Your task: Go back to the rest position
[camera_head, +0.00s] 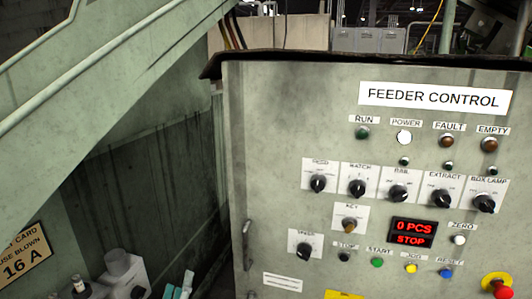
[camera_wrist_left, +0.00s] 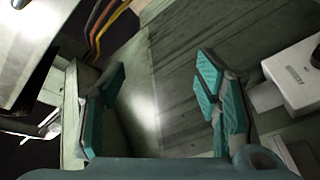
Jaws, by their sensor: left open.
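My left gripper (camera_head: 178,292) shows only in part at the bottom edge of the head view, as teal fingertips left of the control cabinet. In the left wrist view my left gripper (camera_wrist_left: 160,105) has its two teal-padded fingers spread wide apart. Nothing is between them; a grey-green wall panel lies behind the gap. My right gripper is in neither view.
A grey-green cabinet (camera_head: 285,140) labelled FEEDER CONTROL stands on the right, with knobs and buttons. Its red display (camera_head: 412,232) reads 0 PCS, STOP. A handle (camera_head: 246,245) is on its left edge. A green sloping beam (camera_head: 120,80) crosses the upper left. A 16 A card (camera_head: 24,258) is lower left.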

